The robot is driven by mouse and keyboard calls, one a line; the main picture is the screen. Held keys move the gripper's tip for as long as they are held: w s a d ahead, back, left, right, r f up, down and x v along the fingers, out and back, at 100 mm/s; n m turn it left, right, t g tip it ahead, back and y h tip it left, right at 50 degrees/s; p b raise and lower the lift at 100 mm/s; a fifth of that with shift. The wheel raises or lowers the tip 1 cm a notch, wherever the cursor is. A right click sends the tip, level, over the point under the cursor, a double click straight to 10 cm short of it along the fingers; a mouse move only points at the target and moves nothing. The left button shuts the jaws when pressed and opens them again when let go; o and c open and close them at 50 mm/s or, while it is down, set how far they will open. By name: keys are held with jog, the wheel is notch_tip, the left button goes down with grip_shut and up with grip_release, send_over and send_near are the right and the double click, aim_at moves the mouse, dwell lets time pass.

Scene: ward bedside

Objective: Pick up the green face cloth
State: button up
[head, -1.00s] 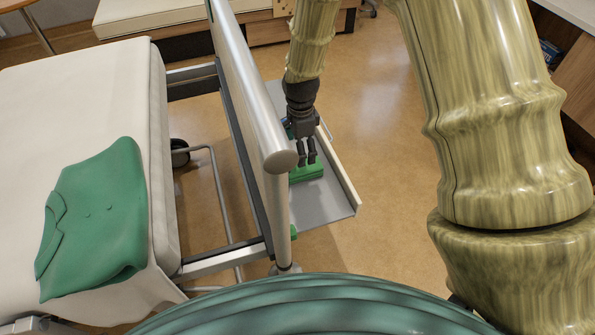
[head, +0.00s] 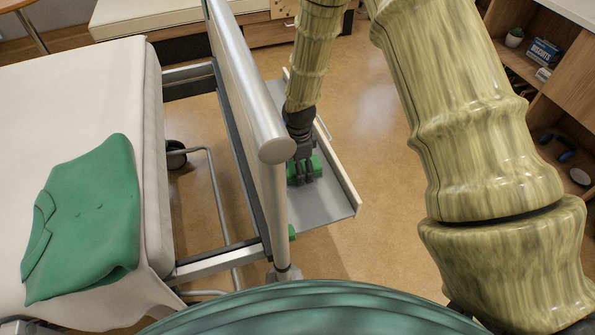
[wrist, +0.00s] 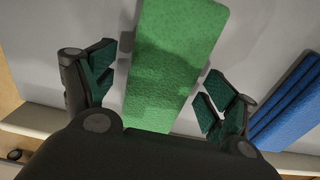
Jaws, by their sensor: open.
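The green face cloth (head: 317,166) lies as a flat block on a grey shelf (head: 325,207) beside the bed's end board. My gripper (head: 304,179) is over it in the head view and partly covers it. In the wrist view the cloth (wrist: 172,65) runs up between the two open fingers (wrist: 157,95), with one finger on each side and a gap to each. Whether the fingertips are down at the cloth's height I cannot tell.
A blue item (wrist: 288,112) lies right of the cloth in the wrist view. The end board (head: 262,110) stands close left of my gripper. The shelf has a raised rim (head: 346,185). A green garment (head: 88,215) lies on the bed (head: 85,85).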

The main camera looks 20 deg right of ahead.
jog(key=c, duration=1.1)
jog(key=shift+o, duration=0.2)
